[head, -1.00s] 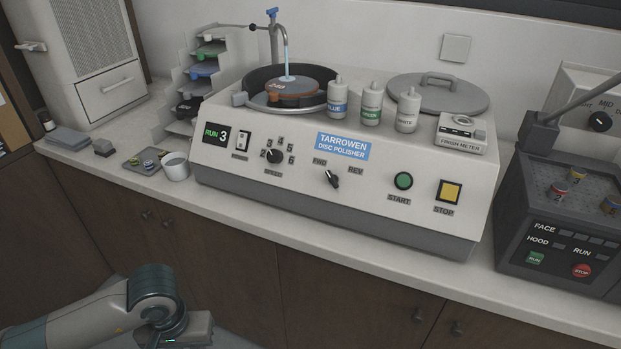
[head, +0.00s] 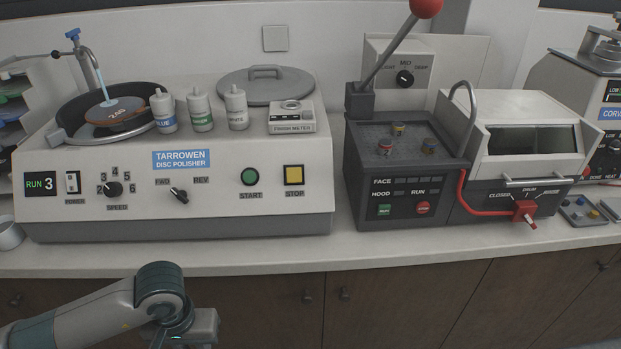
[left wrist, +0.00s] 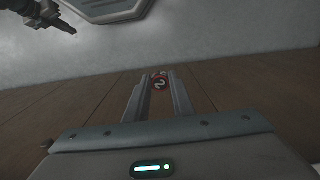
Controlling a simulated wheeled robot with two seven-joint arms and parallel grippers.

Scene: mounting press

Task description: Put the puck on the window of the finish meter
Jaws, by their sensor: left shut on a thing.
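The finish meter (head: 293,125) is a small pale box at the right end of the disc polisher's top. Its dark round window (head: 291,105) faces up, and nothing shows on it.
The disc polisher (head: 110,208) carries a wheel (head: 117,113) under running water, several bottles (head: 201,112) and a round lid (head: 268,88). To its right stands a dark machine with several small pucks on top (head: 398,129), a raised lever (head: 393,50) and a hood (head: 530,140).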

